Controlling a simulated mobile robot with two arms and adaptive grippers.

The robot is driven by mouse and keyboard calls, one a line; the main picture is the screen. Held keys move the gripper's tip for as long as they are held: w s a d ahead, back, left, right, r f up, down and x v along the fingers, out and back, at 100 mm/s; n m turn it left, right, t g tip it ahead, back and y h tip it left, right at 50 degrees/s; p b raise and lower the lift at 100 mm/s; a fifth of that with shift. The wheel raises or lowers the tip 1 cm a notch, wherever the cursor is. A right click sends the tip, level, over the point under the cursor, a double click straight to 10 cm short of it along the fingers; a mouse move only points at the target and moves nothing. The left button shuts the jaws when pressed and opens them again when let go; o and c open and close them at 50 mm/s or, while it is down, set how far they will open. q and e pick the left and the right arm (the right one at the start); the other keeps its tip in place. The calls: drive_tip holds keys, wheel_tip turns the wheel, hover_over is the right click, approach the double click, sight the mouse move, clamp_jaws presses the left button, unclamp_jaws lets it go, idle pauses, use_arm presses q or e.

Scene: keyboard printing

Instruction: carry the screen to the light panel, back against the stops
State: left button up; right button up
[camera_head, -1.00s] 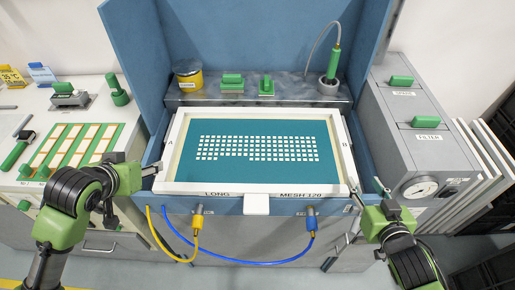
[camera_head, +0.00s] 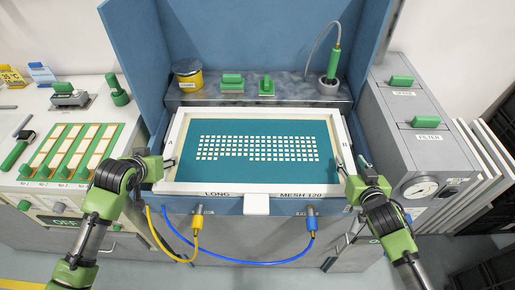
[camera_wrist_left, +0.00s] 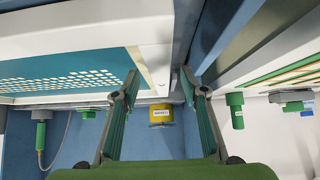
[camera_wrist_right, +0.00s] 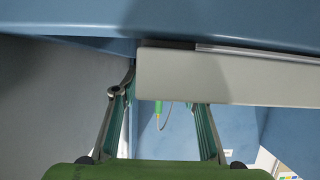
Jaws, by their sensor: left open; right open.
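The screen (camera_head: 300,188) is a white frame around teal mesh with rows of small pale squares. It lies in the blue booth, labels "LONG" and "MESH 120" on its front side. My left gripper (camera_head: 168,162) is open at the screen's left side; in the left wrist view the white frame end (camera_wrist_left: 155,45) shows between its fingers. My right gripper (camera_head: 342,166) is open at the screen's right side; in the right wrist view the frame (camera_wrist_right: 230,75) reaches between the fingers and hides part of one. I cannot identify the light panel or its stops.
The blue booth walls (camera_head: 240,35) rise behind and beside the screen. A back ledge holds a yellow pot (camera_head: 188,74) and green-handled tools. A green tray (camera_head: 70,155) with pale pieces is at left. A grey filter cabinet (camera_head: 415,155) stands at right. Hoses hang in front.

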use_arm(q)
drive_tip(key=shift+x, duration=0.8)
use_arm(e)
drive_tip(key=shift+x, duration=0.8)
use_arm(q)
clamp_jaws()
use_arm(e)
clamp_jaws()
use_arm(q)
drive_tip(key=shift+r, duration=0.15)
use_arm(e)
drive_tip(key=shift+r, duration=0.1)
